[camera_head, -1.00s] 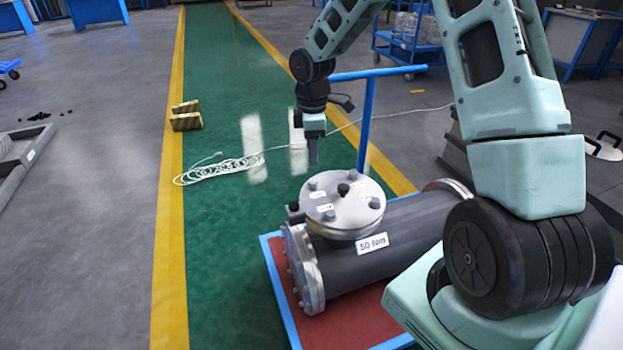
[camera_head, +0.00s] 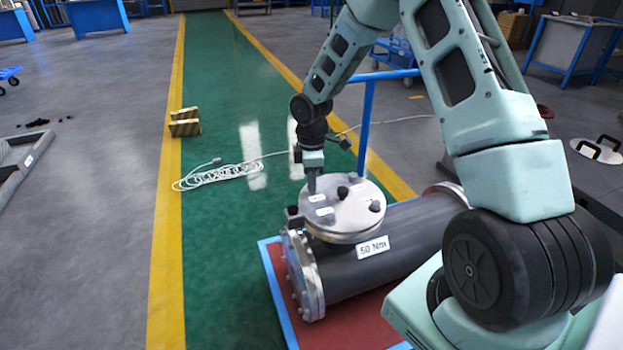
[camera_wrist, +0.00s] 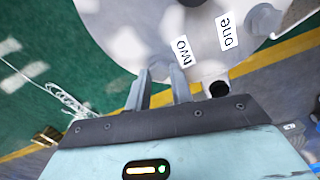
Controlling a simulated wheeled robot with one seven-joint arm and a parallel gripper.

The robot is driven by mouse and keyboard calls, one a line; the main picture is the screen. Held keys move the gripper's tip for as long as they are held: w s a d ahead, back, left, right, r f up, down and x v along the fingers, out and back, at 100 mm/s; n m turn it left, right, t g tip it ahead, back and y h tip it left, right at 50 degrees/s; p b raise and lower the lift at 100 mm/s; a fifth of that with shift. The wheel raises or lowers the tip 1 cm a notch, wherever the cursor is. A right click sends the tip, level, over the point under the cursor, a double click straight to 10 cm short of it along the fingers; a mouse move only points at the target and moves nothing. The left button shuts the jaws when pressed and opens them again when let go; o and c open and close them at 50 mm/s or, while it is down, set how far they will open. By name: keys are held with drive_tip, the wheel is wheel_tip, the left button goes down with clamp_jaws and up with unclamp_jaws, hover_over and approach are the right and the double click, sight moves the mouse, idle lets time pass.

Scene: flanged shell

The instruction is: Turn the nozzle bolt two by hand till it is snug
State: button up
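The flanged shell (camera_head: 395,235) lies on its side, with a round flange cover (camera_head: 345,215) on top carrying several bolts and small labels. My gripper (camera_head: 312,190) points down at the cover's left rear part. In the wrist view its two fingers (camera_wrist: 160,82) stand apart. A grey bolt head (camera_wrist: 158,67) shows between and just beyond the fingertips, beside the label "two" (camera_wrist: 182,50). I cannot tell whether the fingers touch it. The label "one" (camera_wrist: 226,32) is to its right. In the head view my gripper hides this bolt.
The shell rests on a red board with a blue frame (camera_head: 275,285), and a blue post with a handle (camera_head: 366,125) rises behind it. A coiled white cable (camera_head: 215,175) and yellowish blocks (camera_head: 184,122) lie on the floor to the left. The green lane (camera_head: 215,270) left of the board is clear.

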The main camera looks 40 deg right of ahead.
clamp_jaws()
drive_tip(key=m+p, duration=0.2)
drive_tip(key=m, duration=0.2)
drive_tip(key=shift+r, duration=0.1)
drive_tip(key=shift+w+m+p, duration=0.1)
drive_tip(key=shift+m+p, duration=1.05)
drive_tip(key=shift+m, duration=1.35)
drive_tip(key=o, duration=0.6)
unclamp_jaws()
